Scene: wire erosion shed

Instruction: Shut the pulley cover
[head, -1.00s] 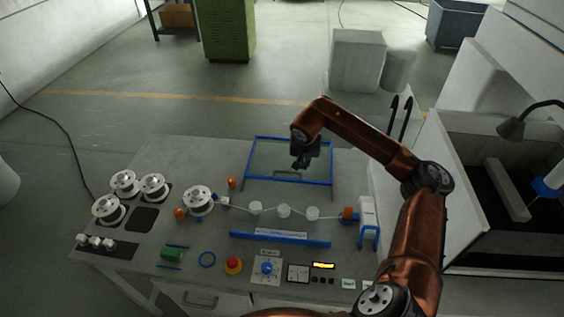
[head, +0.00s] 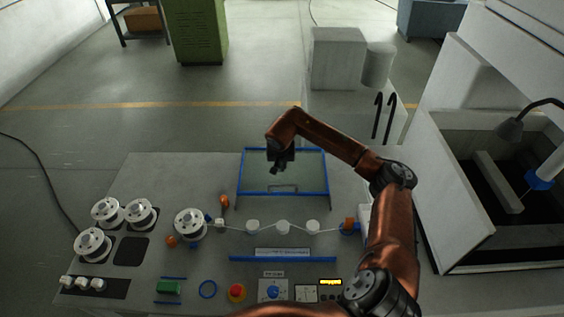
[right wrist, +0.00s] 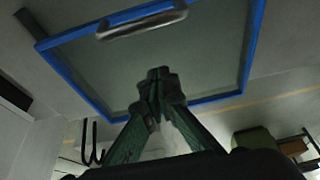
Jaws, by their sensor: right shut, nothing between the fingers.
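The pulley cover is a clear panel in a blue frame (head: 327,178) with a metal handle (head: 284,187) near its lower edge. It stands open behind the row of white pulleys (head: 283,227), which lie uncovered. In the right wrist view the cover's frame (right wrist: 215,97) and handle (right wrist: 142,25) show large. My right gripper (head: 277,171) is shut and empty, in front of or over the panel in the head view; the exact gap is unclear. Its closed fingertips (right wrist: 158,74) are apart from the handle. My left gripper is out of view.
A blue strip (head: 282,259) runs in front of the pulleys. Several white spools (head: 190,224) stand at the left. A red button (head: 237,292) and a dial (head: 272,290) are at the front. An open grey tank (head: 460,232) stands at the right.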

